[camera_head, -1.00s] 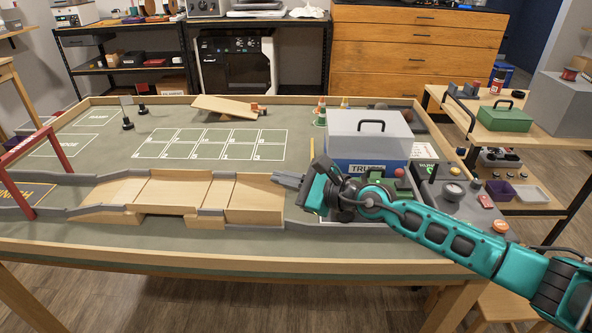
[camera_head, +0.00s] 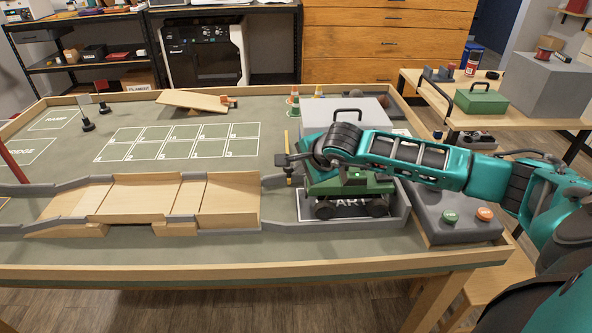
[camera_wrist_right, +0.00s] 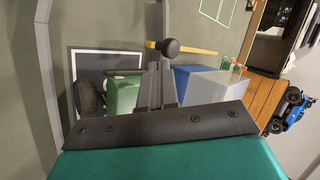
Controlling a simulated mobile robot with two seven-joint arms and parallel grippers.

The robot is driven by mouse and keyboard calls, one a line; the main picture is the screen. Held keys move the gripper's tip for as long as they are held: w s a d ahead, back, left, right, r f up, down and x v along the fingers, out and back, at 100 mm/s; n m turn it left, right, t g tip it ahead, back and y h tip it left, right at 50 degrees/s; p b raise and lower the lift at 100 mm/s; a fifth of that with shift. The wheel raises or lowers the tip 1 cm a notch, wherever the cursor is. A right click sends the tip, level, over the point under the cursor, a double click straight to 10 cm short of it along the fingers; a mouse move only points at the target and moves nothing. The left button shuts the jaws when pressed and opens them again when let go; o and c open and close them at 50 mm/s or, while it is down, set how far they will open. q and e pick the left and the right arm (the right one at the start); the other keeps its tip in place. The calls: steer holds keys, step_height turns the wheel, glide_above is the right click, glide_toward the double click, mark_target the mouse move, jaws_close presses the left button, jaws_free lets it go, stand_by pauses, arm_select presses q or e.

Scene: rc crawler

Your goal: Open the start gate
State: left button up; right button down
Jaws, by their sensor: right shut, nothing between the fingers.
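The start gate shows as a thin yellow bar (camera_head: 287,145) beside the track, left of the green crawler (camera_head: 350,187). In the right wrist view the yellow bar (camera_wrist_right: 200,50) runs across, with a dark round knob (camera_wrist_right: 170,46) on it. My right gripper (camera_head: 282,159) is shut and empty, its fingertips close to the bar. In the wrist view the fingertips lie just below the knob; I cannot tell whether they touch it. The crawler stands on the dark start pad (camera_head: 310,210), partly under my right arm. My left gripper is not in view.
A wooden bridge (camera_head: 150,195) between grey kerbs lies left of the pad. A grey-lidded box (camera_head: 345,115) stands behind the crawler, partly hidden by my arm. A grey control panel (camera_head: 440,222) with buttons is at right. Small cones (camera_head: 294,103) stand at the back.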

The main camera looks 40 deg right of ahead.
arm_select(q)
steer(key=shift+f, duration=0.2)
arm_select(e)
steer(key=shift+x, duration=1.9)
steer(key=shift+w+d+f+b, duration=0.1)
steer(key=shift+w+d+b, duration=0.1)
steer(key=shift+w+b, duration=0.25)
steer(key=w+d+b, duration=0.1)
steer(key=w+b, duration=0.1)
steer(key=shift+w+d, duration=0.3)
steer(key=shift+d, duration=0.05)
steer(key=shift+w+d, duration=0.15)
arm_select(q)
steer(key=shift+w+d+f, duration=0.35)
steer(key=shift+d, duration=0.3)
